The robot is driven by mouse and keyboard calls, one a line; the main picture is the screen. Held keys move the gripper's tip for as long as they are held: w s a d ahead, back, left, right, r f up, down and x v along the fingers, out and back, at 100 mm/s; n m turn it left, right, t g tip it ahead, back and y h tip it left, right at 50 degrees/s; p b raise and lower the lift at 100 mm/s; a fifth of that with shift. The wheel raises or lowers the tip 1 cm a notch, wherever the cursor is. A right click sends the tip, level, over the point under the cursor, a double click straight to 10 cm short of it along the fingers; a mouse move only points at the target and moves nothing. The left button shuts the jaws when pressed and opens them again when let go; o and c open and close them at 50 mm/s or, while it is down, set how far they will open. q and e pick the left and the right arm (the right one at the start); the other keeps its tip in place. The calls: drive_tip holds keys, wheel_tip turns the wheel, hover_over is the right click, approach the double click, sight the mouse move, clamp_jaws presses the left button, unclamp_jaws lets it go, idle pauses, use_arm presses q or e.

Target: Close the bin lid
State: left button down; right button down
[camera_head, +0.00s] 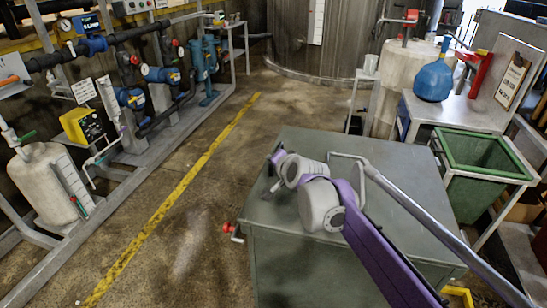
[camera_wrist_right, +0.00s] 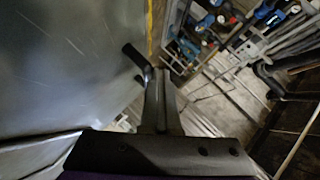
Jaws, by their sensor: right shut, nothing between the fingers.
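A grey-green metal bin with a broad flat lid (camera_head: 290,148) stands in the middle of the head view. A bare metal bar (camera_head: 420,215) runs over the lid from its back edge toward the lower right. I cannot tell whether the lid is fully down. My right arm reaches over the lid from the lower right. My right gripper (camera_head: 270,187) is shut and empty near the lid's left edge. In the right wrist view its fingers (camera_wrist_right: 160,78) lie beside a large scratched grey surface (camera_wrist_right: 65,65). Contact cannot be judged. My left gripper is out of view.
A green open container (camera_head: 459,192) and a table with a blue jug (camera_head: 433,80) stand at the right. Pipes and a white tank (camera_head: 45,185) line the left. The floor by the yellow line is clear.

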drive_tip(key=shift+s+f, duration=0.15)
drive_tip(key=shift+f, duration=0.15)
drive_tip(key=s+r+p, duration=0.5)
drive_tip(key=s+r, duration=0.2)
drive_tip(key=r, duration=0.4)
drive_tip(key=s+d+f+n+g+h+p, duration=0.1)
drive_tip(key=s+d+f+n+g+p, duration=0.1)
drive_tip(key=s+d+f, duration=0.4)
drive_tip(key=s+d+f+n+g+h+p, duration=0.2)
drive_tip(key=s+d+f, duration=0.4)
drive_tip(key=s, duration=0.9)
drive_tip(key=s+d+f+n+g+h+p, duration=0.1)
drive_tip(key=s+d+f+n+g+p, duration=0.1)
drive_tip(key=s+d+f, duration=0.4)
drive_tip(key=s+n+p, duration=0.1)
drive_tip(key=s, duration=0.4)
drive_tip(key=shift+n+h, duration=0.3)
